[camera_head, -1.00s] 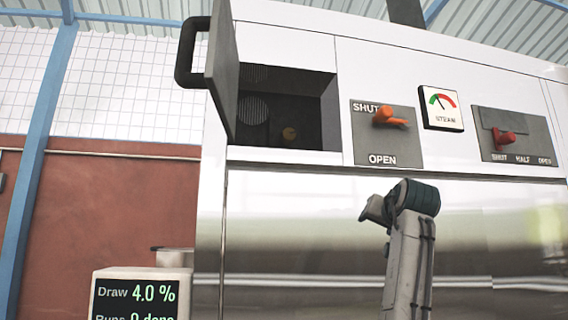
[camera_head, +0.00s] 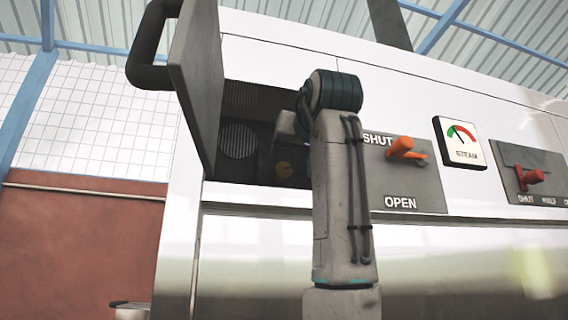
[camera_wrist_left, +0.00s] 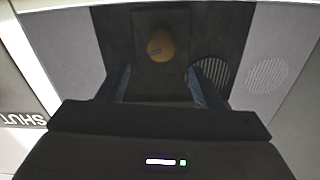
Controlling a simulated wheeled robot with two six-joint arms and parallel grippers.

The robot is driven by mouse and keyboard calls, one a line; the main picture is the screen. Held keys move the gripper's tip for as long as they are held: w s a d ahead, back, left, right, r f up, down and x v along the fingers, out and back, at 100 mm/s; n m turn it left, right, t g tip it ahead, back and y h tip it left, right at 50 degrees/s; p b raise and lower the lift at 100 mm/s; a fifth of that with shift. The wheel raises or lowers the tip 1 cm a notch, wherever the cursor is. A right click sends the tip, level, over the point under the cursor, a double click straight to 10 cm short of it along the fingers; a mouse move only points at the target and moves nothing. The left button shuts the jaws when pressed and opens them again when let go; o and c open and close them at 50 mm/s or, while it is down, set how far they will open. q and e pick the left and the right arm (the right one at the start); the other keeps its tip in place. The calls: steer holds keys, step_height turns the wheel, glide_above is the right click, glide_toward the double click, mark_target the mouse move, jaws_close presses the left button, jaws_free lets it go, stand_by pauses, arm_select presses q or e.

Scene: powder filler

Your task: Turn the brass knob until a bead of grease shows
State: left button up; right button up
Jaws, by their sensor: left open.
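The brass knob (camera_head: 284,169) is a small, dim yellow disc at the back of the dark open recess (camera_head: 240,98). In the left wrist view the knob (camera_wrist_left: 161,45) is a rounded brass piece on a dark plate, ahead of the fingers and roughly centred between them. My left gripper (camera_wrist_left: 161,78) is open, one finger on each side, apart from the knob. In the head view my left gripper (camera_head: 286,126) is at the recess opening, partly hidden by its own wrist. My right gripper is not in view. The shade hides fine detail around the knob.
The recess's grey door (camera_head: 197,85) stands open at the left. Right of the recess are an orange SHUT/OPEN lever (camera_head: 403,148), a steam gauge (camera_head: 460,143) and a red lever (camera_head: 530,178). Round grilles (camera_wrist_left: 210,73) sit beside the knob. The steel front below is bare.

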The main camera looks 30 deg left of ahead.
mark_target(284, 169)
arm_select(q)
steer(key=p+x, duration=0.2)
steer(key=x, duration=0.5)
steer(key=shift+s+a, duration=0.1)
steer(key=shift+s, duration=0.1)
steer(key=shift+f+p+x, duration=0.25)
steer(key=shift+p+x, duration=0.45)
steer(key=shift+x, duration=0.55)
steer(key=shift+d, duration=0.25)
steer(key=shift+s+d+r, duration=0.1)
steer(key=shift+s+d, duration=0.1)
steer(key=shift+w+a, duration=0.1)
steer(key=shift+a, duration=0.1)
steer(key=c, duration=1)
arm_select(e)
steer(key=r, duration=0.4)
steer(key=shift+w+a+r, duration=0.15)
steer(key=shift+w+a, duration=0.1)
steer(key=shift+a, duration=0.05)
arm_select(q)
steer(key=shift+m+b, duration=0.3)
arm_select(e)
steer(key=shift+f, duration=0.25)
